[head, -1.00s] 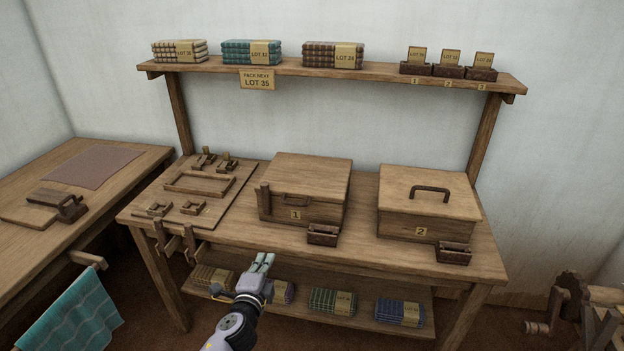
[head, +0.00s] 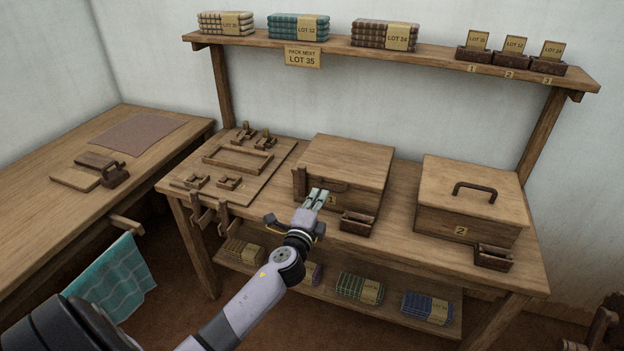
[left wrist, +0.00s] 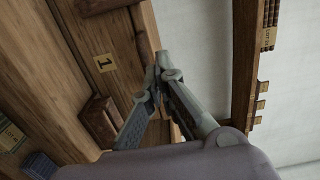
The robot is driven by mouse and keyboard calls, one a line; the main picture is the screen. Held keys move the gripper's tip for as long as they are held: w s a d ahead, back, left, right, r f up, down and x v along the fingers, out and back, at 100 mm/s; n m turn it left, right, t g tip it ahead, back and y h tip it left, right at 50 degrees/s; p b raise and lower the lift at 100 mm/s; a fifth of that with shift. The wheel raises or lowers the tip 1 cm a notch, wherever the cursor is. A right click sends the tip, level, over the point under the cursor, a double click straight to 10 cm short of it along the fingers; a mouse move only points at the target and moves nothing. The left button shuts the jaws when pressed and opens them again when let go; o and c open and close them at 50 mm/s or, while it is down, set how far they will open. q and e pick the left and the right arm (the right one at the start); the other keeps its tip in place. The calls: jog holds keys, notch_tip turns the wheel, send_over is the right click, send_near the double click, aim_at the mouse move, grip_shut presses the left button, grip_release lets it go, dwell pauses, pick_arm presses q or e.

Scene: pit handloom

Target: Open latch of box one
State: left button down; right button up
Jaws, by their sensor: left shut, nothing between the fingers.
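Box one (head: 352,158), a wooden box with a closed lid and a "1" label, stands on the bench. A dark upright wooden piece (head: 299,183) is at its front left; I cannot be sure it is the latch. My left gripper (head: 318,195) is shut and empty in front of the box's front face, covering part of it. In the left wrist view its fingertips (left wrist: 160,68) are beside a dark bar-shaped handle (left wrist: 146,42) on the box front. The "1" label (left wrist: 105,63) is to their left. Contact cannot be told. My right gripper is not in view.
A small dark tray (head: 357,222) sits before box one, right of my left gripper. Box two (head: 470,200) stands to the right. A board with wooden fittings (head: 240,165) lies to the left. A shelf (head: 410,52) with cloth stacks runs above the bench.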

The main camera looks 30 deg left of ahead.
aim_at(303, 170)
pick_arm(q)
jog(key=shift+w+a, duration=2.75)
jog(key=shift+a, duration=0.1)
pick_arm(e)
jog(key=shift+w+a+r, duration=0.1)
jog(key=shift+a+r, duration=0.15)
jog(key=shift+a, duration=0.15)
